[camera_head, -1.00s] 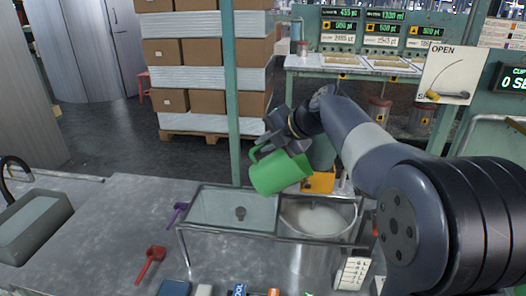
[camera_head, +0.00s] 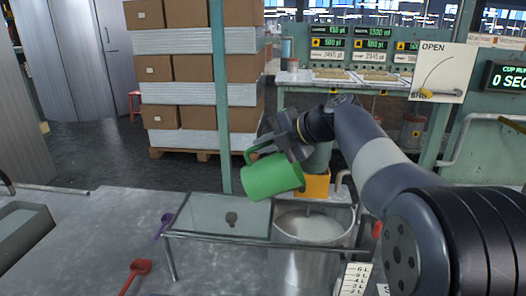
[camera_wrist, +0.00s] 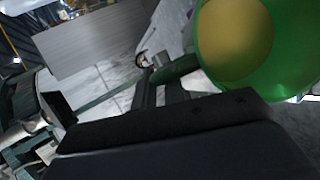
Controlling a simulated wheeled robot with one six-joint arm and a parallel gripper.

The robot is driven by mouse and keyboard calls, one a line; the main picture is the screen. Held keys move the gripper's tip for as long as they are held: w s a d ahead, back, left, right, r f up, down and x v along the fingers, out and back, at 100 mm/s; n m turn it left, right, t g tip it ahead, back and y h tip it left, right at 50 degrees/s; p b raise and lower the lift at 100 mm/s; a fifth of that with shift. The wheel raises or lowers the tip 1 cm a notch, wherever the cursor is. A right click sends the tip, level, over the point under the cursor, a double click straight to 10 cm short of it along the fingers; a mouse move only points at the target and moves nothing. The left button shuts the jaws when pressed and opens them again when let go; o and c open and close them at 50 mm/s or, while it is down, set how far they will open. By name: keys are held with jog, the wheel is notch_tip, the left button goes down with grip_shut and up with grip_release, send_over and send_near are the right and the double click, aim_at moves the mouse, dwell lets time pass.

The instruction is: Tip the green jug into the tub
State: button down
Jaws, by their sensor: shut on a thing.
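The green jug (camera_head: 273,177) hangs in the air in the head view, tilted, with its handle towards my gripper. My gripper (camera_head: 272,143) is shut on the jug's handle. In the wrist view the jug (camera_wrist: 290,85) fills the upper right, with a yellowish area inside its mouth; I cannot tell whether that is contents or the inner wall. Below and right of the jug is a round metal tub (camera_head: 300,262) with pale, whitish contents. The jug is above the glass-topped frame beside the tub. No stream from the jug is visible.
The glass-topped metal frame (camera_head: 215,235) stands left of the tub. A green post (camera_head: 221,110) rises just behind the jug. A red scoop (camera_head: 137,268) and a purple scoop (camera_head: 163,226) lie left. A grey basin (camera_head: 22,225) is at the left edge.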

aim_at(279, 154)
jog(key=shift+s+d+f+y+b, duration=0.15)
jog(key=shift+d+y+b, duration=0.25)
jog(key=shift+b, duration=0.75)
jog(key=shift+w+d+f+y+b, duration=0.1)
jog(key=shift+d+f+y+b, duration=0.2)
jog(key=shift+b, duration=0.85)
jog(key=d+t+b, duration=0.1)
jog(key=b, duration=0.2)
jog(key=shift+s+f+m+y, duration=0.1)
jog(key=shift+s+m+y, duration=0.05)
jog(key=shift+m+y, duration=0.2)
jog(key=d+y+b, duration=0.1)
jog(key=b, duration=0.2)
jog(key=d+f+m+t+y+b, duration=0.1)
jog(key=d+b, duration=0.1)
jog(key=b, duration=0.2)
jog(key=s+d+f+y+b, duration=0.1)
jog(key=b, duration=0.3)
jog(key=shift+d+f+t+y, duration=0.1)
jog(key=shift+d+t+y, duration=0.15)
jog(key=shift+t, duration=0.15)
jog(key=shift+s+d+r+m+t+y+b, duration=0.2)
jog(key=shift+d+m+t+y+b, duration=0.55)
jog(key=shift+b, duration=0.9)
jog(key=shift+s+d+r+m+t+y+b, duration=0.15)
jog(key=shift+d+y+b, duration=0.3)
jog(key=shift+d+b, duration=0.95)
jog(key=shift+a, duration=0.2)
